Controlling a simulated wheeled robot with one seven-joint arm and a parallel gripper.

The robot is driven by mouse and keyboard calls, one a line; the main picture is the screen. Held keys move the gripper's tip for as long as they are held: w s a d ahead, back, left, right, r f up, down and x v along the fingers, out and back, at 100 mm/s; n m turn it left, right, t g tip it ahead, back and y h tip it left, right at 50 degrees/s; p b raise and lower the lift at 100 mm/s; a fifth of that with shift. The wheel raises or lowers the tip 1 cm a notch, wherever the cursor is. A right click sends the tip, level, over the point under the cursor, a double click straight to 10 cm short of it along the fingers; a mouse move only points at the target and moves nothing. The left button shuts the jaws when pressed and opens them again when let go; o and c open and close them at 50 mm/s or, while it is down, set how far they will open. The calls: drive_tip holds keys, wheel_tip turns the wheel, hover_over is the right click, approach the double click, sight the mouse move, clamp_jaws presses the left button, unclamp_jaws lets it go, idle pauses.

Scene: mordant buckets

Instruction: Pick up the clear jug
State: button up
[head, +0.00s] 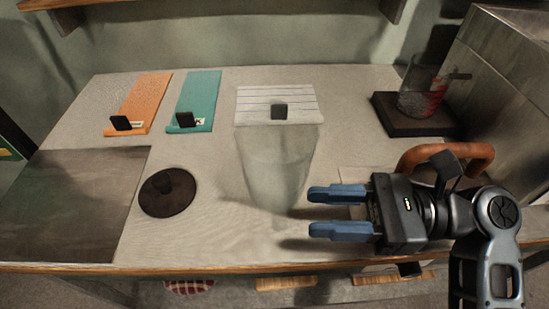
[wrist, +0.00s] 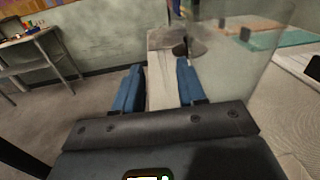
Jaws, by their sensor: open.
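A large clear jug (head: 272,165), see-through and wider at the top, stands upright on the worktop in the middle of the head view. No handle shows on it. In the wrist view its clear wall (wrist: 235,62) fills the area right of the fingers. My gripper (head: 312,212) is open with two blue fingers pointing left. It is beside the jug's lower right, on the side towards the front edge. In the wrist view nothing solid shows between the fingertips (wrist: 160,82). Whether a finger touches the jug I cannot tell.
A smaller clear vessel (head: 418,98) with red markings stands on a dark block (head: 400,128) at back right. A brown curved piece (head: 472,152) shows behind my arm. A dark disc (head: 168,192), orange (head: 147,95) and teal (head: 200,92) strips, and a striped sheet (head: 300,98) lie around.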

sight(279, 228)
drive_tip(key=a, duration=0.4)
drive_tip(key=w+a, duration=0.1)
drive_tip(key=a, duration=0.1)
drive_tip(key=shift+a, duration=0.25)
drive_tip(key=shift+c, duration=0.3)
clamp_jaws()
drive_tip(key=shift+r, duration=0.1)
idle(0.8)
